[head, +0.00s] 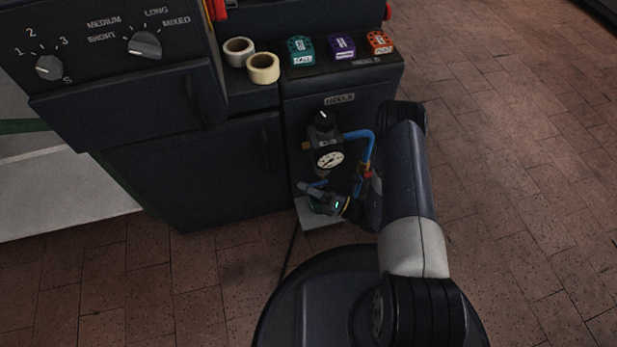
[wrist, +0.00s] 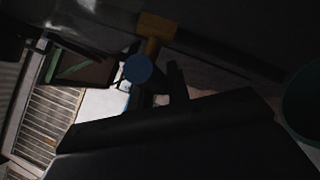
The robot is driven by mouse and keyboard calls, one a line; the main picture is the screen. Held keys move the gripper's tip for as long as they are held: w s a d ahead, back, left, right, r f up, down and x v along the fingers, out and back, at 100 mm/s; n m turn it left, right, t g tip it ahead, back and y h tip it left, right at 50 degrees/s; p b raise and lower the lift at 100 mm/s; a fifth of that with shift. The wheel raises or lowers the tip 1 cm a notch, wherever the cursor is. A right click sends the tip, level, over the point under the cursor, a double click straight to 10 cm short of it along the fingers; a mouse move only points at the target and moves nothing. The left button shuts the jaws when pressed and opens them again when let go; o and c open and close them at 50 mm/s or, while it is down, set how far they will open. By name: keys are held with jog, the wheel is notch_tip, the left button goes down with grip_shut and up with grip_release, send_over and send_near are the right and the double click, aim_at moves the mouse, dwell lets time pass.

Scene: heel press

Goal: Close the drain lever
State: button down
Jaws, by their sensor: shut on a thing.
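The dark regulator unit with a black knob and a round white gauge (head: 329,157) is mounted on the front of the machine's right cabinet. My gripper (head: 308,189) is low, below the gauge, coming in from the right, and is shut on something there. The drain lever cannot be made out clearly; the grasp itself is hidden by the gripper. In the wrist view, dark shapes fill the lower part, with a brass fitting (wrist: 156,27) and a blue round part (wrist: 138,69) beyond.
The dark cabinet (head: 195,165) with dials stands at left. Tape rolls (head: 262,68) and teal, purple and orange pucks (head: 341,46) sit on the top ledge. Brick floor (head: 530,190) at right is clear.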

jog(key=shift+r+m+t+y+p, duration=0.4)
jog(key=shift+r+m+y+p, duration=0.15)
jog(key=shift+p, duration=1.3)
jog(key=shift+s+r+p, duration=0.1)
jog(key=shift+p, duration=0.45)
jog(key=shift+m+t+p, duration=0.3)
jog(key=shift+m+p, duration=0.05)
jog(key=shift+p, duration=0.55)
jog(key=shift+y+p, duration=0.25)
jog(key=shift+p, duration=0.65)
jog(key=c, duration=1.3)
grip_release()
jog(key=shift+c, duration=0.2)
